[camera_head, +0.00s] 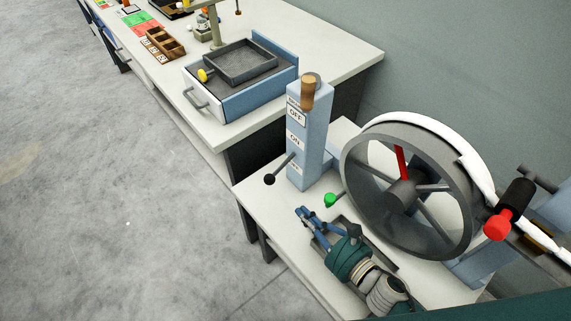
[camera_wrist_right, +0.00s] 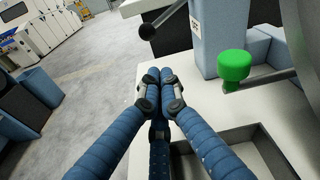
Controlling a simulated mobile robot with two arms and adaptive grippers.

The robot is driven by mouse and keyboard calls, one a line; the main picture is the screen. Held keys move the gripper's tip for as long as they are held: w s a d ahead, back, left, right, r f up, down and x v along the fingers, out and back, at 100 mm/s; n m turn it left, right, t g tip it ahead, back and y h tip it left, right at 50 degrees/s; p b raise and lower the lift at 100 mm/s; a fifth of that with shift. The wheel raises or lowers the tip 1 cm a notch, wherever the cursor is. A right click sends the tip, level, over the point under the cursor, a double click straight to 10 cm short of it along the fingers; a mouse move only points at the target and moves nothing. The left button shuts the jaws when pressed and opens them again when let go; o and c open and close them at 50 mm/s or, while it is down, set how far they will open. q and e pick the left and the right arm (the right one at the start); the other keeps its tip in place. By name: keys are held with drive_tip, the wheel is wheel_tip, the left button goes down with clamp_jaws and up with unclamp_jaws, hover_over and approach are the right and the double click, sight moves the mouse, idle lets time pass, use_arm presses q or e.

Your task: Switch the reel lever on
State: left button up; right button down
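The pale blue control post (camera_head: 310,140) stands upright on the white bench, with an OFF label high, an ON label mid-height and a smaller label below. A wooden handle (camera_head: 309,92) is at its top beside OFF. A dark lever with a black ball (camera_head: 270,179) sticks out low on its left; the ball also shows in the wrist view (camera_wrist_right: 149,31). I cannot tell which is the reel lever. My right gripper (camera_head: 303,213) is below the post, apart from both. Its blue fingers (camera_wrist_right: 160,77) are together and hold nothing visible. My left gripper is not in view.
A tray (camera_head: 240,62) sits on a drawer box behind. The floor at left is clear.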

sight(280, 169)
drive_tip(key=shift+w, duration=0.5)
drive_tip(key=x, duration=0.6)
drive_tip(key=shift+w+a+r, duration=0.1)
drive_tip(key=shift+a+r, duration=0.15)
drive_tip(key=shift+a, duration=0.1)
drive_tip(key=shift+x, duration=1.1)
drive_tip(key=shift+w+a+f, duration=0.1)
drive_tip(key=shift+w+f, duration=0.05)
drive_tip(key=shift+a, duration=0.1)
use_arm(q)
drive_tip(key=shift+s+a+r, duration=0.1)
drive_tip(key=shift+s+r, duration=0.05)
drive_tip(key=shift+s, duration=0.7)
